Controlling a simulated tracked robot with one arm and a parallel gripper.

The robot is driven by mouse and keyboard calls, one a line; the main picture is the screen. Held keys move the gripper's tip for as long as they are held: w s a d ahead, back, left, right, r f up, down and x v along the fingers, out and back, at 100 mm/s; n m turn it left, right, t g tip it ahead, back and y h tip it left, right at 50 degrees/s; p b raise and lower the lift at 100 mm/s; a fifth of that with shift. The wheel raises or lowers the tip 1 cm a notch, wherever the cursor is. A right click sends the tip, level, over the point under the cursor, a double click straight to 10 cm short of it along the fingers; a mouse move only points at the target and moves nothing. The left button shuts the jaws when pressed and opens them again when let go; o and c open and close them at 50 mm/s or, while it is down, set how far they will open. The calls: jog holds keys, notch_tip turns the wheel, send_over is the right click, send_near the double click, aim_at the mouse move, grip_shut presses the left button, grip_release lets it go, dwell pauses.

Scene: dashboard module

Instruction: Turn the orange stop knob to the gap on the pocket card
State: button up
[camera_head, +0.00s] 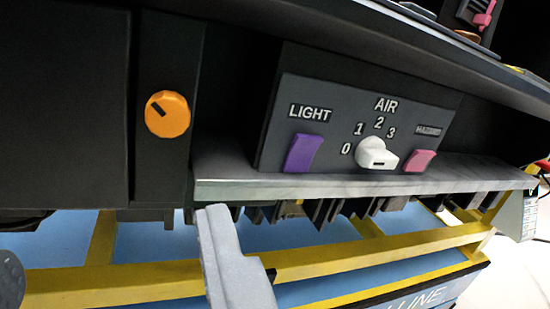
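The orange stop knob (167,114) is a round knob with a short dark mark on its face, towards the upper left of its middle. It sits on a dark vertical panel left of the switch panel. My gripper (112,240) shows at the lower left, below the knob and apart from it. Its light grey right finger (232,262) is clear; a dark grey part at the left edge looks like the other finger. The wide space between them is empty. I cannot make out a pocket card in this view.
A grey panel (278,128) right of the knob carries a purple LIGHT switch (303,152), a white AIR dial (376,154) and a pink switch (419,161). A grey ledge (250,187) juts out below it. Yellow frame bars (330,263) run underneath.

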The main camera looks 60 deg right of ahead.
jog(key=s, duration=0.1)
send_near(167, 120)
jog(key=shift+n+h, duration=0.3)
jog(key=x, duration=0.8)
jog(key=shift+a+f, duration=0.15)
jog(key=c, duration=1)
